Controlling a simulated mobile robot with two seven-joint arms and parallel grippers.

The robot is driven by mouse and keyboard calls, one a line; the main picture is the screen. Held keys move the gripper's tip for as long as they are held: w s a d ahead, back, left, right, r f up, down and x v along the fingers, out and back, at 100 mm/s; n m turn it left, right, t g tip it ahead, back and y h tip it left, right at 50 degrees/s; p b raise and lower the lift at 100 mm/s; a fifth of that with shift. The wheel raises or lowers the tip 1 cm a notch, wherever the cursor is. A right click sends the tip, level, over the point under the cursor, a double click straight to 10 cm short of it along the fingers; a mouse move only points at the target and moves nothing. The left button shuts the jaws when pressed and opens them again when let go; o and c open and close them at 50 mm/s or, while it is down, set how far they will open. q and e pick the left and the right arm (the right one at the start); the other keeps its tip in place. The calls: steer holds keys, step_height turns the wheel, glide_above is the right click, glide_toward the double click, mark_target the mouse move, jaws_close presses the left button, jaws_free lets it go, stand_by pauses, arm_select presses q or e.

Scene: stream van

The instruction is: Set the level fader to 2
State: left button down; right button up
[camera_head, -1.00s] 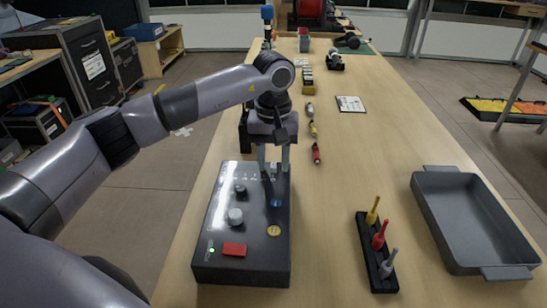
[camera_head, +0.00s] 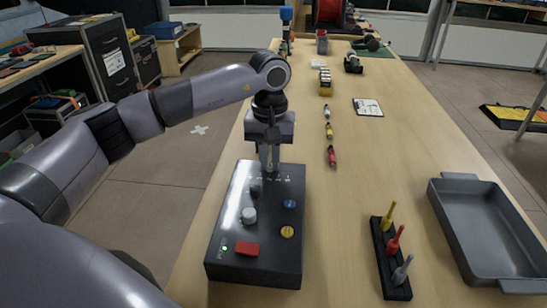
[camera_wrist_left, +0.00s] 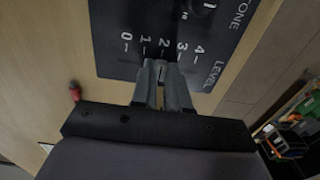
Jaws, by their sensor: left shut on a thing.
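The black control box (camera_head: 228,253) stands on the table with knobs, buttons and a printed scale near its far edge. In the left wrist view, the level scale (camera_wrist_left: 163,43) reads 0 to 4 beside the word LEVEL. My left gripper (camera_head: 268,168) points down at the far end of the box. It also shows in the left wrist view (camera_wrist_left: 161,72), its fingertips close together just below the figure 2. It is shut on the level fader's cap, which the fingers hide. My right gripper is not in view.
On the box are a white knob (camera_head: 249,215), a red button (camera_head: 247,249), a blue button (camera_head: 290,204) and a yellow button (camera_head: 287,232). A black rack (camera_head: 398,292) with coloured pegs and a grey tray (camera_head: 462,256) stand to the right. The table between is clear.

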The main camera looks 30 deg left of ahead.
mark_target(270, 164)
arm_select(q)
steer(key=c, duration=1.1)
jaws_free()
steer(key=shift+r, duration=0.1)
step_height(270, 164, up, 7)
steer(key=shift+r, duration=0.1)
